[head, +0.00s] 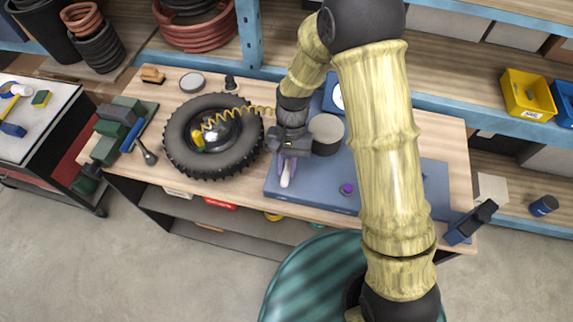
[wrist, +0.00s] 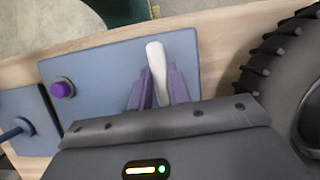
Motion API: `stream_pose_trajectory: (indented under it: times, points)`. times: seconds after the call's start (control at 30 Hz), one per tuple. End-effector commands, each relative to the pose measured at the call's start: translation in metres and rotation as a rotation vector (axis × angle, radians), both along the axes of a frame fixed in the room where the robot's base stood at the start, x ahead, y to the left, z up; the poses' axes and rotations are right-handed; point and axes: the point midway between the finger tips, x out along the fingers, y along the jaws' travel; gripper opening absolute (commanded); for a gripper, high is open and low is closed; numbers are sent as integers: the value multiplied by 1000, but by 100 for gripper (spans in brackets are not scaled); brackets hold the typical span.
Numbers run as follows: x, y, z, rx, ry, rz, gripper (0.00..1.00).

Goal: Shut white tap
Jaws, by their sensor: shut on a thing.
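The white tap (head: 286,177) shows as a pale lever at the front left of a blue-grey panel (head: 320,196) on the workbench. In the wrist view its rounded white handle (wrist: 157,62) stands out past the fingertips. My gripper (head: 287,166) has its purple fingers on either side of the lever and is shut on it; the fingers also show in the wrist view (wrist: 155,85). The lever's base and the rest of the tap are hidden by the fingers and the gripper body.
A purple button (head: 347,188) sits on the panel right of the tap. A large tyre (head: 213,137) with a coiled yellow hose lies close to the left. Open floor lies in front of the bench.

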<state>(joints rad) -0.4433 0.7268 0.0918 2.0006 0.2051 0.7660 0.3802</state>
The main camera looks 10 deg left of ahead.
Motion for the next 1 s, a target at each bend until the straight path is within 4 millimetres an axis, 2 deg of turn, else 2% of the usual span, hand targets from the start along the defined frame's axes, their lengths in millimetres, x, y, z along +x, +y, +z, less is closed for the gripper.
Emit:
stream_pose_trajectory:
  times: [0.2,0.6,0.63,0.73,1.0]
  points:
    - [3,0,2,4,-9,-58,0]
    - [3,1,3,4,-9,-68,0]
    - [3,1,3,4,-9,-68,20]
    - [3,0,2,3,-8,-67,40]
    - [1,0,1,2,-4,-64,40]
